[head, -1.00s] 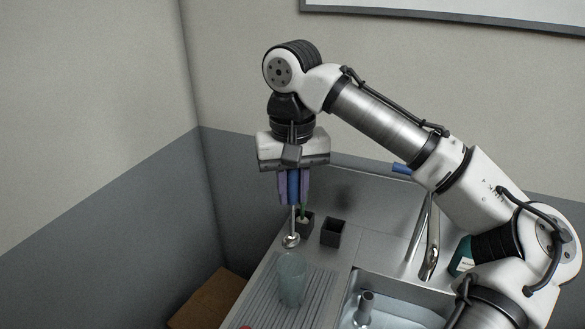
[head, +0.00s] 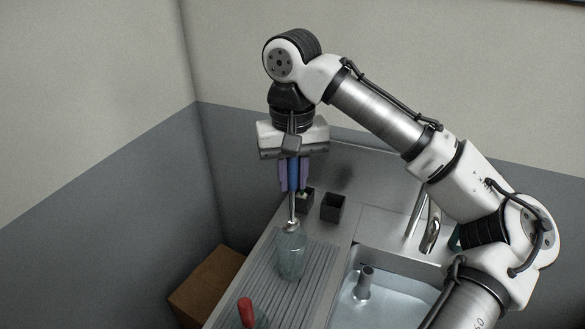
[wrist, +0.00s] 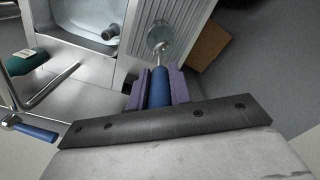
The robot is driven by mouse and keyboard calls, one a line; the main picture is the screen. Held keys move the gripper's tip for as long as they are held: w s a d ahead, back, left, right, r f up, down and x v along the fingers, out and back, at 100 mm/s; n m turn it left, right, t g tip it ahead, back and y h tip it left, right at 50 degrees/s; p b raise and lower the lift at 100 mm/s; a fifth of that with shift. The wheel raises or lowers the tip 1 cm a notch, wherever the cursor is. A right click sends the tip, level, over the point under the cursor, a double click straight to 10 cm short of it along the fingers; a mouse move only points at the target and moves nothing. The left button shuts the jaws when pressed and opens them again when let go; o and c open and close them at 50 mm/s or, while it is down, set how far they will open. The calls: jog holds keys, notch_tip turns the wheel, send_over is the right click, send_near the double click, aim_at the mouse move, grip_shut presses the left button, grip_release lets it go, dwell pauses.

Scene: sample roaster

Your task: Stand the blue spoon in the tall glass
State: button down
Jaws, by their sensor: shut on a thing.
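My gripper (head: 293,186) is shut on the blue handle of the spoon (head: 293,174). The spoon hangs upright with its metal bowl down. In the head view the bowl shows at the mouth of the tall glass (head: 290,262); I cannot tell for sure whether it is inside the rim or just above it. The glass is clear and stands upright on the ribbed drainboard (head: 256,275). In the wrist view the blue handle (wrist: 159,88) sits between the purple finger pads, and the spoon's bowl (wrist: 161,46) overlaps the glass, whose outline is hard to make out.
Two small dark square cups (head: 333,207) stand behind the glass. A sink (head: 385,300) with a grey upright piece lies to the right, beside a tap (head: 432,228). A red-handled object (head: 246,312) is at the front. A brown box (head: 207,277) stands left below the counter.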

aim_at(292, 222)
jog(key=shift+f+b, duration=2.6)
jog(key=shift+f, duration=3.7)
jog(key=c, duration=1.2)
grip_release()
notch_tip(292, 222, up, 14)
jog(key=shift+f, duration=0.1)
